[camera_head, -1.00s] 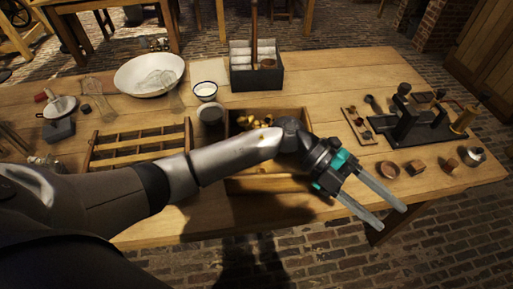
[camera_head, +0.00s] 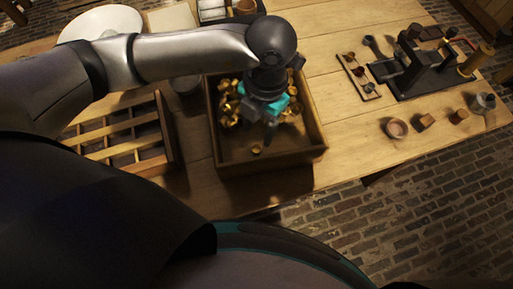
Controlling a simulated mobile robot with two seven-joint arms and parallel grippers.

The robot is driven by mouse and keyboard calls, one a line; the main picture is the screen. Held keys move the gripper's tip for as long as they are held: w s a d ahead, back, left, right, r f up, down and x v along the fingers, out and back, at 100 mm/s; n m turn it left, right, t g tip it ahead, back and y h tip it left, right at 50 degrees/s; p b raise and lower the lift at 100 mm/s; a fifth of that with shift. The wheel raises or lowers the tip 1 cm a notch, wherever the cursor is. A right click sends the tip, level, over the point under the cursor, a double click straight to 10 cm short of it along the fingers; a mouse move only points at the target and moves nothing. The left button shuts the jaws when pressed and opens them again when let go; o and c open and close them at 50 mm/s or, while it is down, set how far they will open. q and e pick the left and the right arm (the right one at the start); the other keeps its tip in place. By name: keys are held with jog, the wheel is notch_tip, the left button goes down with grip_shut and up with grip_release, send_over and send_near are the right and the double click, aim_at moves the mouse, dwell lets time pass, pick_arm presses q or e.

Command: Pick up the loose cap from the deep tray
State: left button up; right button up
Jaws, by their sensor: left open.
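The deep tray (camera_head: 318,122) is a wooden box near the front edge of the table. Several brass-coloured pieces (camera_head: 228,113) lie piled toward its back and left. One small loose cap (camera_head: 256,150) lies apart on the tray's bare floor, toward the front. My left gripper (camera_head: 270,135) points down into the tray, just behind and to the right of the loose cap. Its fingers are dark and partly hidden by the wrist; it appears empty. My right gripper is not in view.
A shallow divided wooden tray (camera_head: 128,122) stands to the left, partly behind my arm. A black clamp-like device (camera_head: 425,65) stands at the right, with a small rack (camera_head: 358,76) beside it. A round wooden cup (camera_head: 396,128) and small blocks sit near the right front edge.

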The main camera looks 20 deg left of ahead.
aim_at(255, 150)
pick_arm(q)
jog(key=f+b, duration=0.1)
jog(key=f, duration=0.6)
jog(key=shift+a+f, duration=0.2)
grip_shut()
